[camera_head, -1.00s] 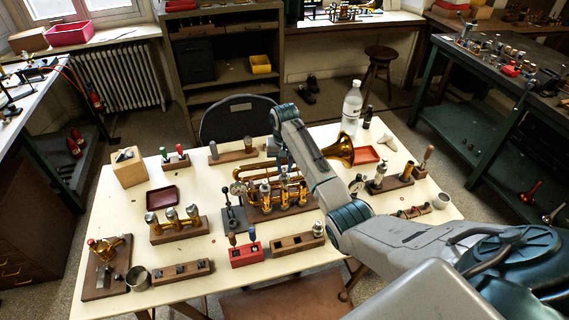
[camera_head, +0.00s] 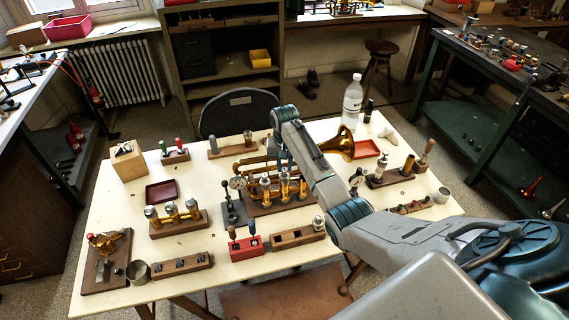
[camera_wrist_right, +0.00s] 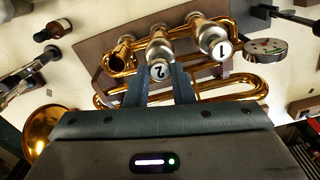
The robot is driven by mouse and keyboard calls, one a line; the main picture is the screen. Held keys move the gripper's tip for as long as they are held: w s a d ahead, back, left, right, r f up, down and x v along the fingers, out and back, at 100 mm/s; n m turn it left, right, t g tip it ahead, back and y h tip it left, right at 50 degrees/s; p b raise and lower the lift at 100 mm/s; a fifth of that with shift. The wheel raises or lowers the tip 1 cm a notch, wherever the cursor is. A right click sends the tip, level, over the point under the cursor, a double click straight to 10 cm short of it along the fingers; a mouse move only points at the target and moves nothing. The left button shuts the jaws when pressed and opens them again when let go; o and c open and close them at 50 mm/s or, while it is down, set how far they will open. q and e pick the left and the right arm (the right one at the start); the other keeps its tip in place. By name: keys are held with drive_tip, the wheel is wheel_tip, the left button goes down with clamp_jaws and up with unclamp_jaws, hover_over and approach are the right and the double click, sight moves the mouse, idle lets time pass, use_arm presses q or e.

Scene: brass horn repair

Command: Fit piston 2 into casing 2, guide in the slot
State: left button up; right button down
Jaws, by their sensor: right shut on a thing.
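The brass horn (camera_head: 255,165) lies on its dark wooden stand in the middle of the table, its bell (camera_head: 338,143) to the right. In the right wrist view, piston 2 (camera_wrist_right: 160,71), its cap marked "2", is between the fingers of my right gripper (camera_wrist_right: 163,88). The gripper is shut on it. Piston 2 lines up with the middle casing, casing 2 (camera_wrist_right: 159,48). Its depth, guide and slot are hidden. Beside it, a cap marked "1" (camera_wrist_right: 222,50) tops casing 1. The third casing (camera_wrist_right: 122,52) shows a brass top. My left gripper is out of view.
A dial gauge (camera_wrist_right: 265,48) stands close to casing 1. A red block with tools (camera_head: 246,247) and a wooden block (camera_head: 298,238) lie in front of the horn. A plastic bottle (camera_head: 352,103) stands behind the bell.

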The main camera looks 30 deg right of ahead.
drive_tip(key=shift+f, duration=0.25)
drive_tip(key=c, duration=1.2)
unclamp_jaws()
drive_tip(key=shift+o, duration=0.2)
wheel_tip(320, 180, up, 8)
drive_tip(key=b, duration=0.3)
drive_tip(key=shift+f, duration=0.1)
drive_tip(key=shift+r+p, duration=0.45)
drive_tip(key=shift+r, duration=1.05)
drive_tip(key=shift+f, duration=0.1)
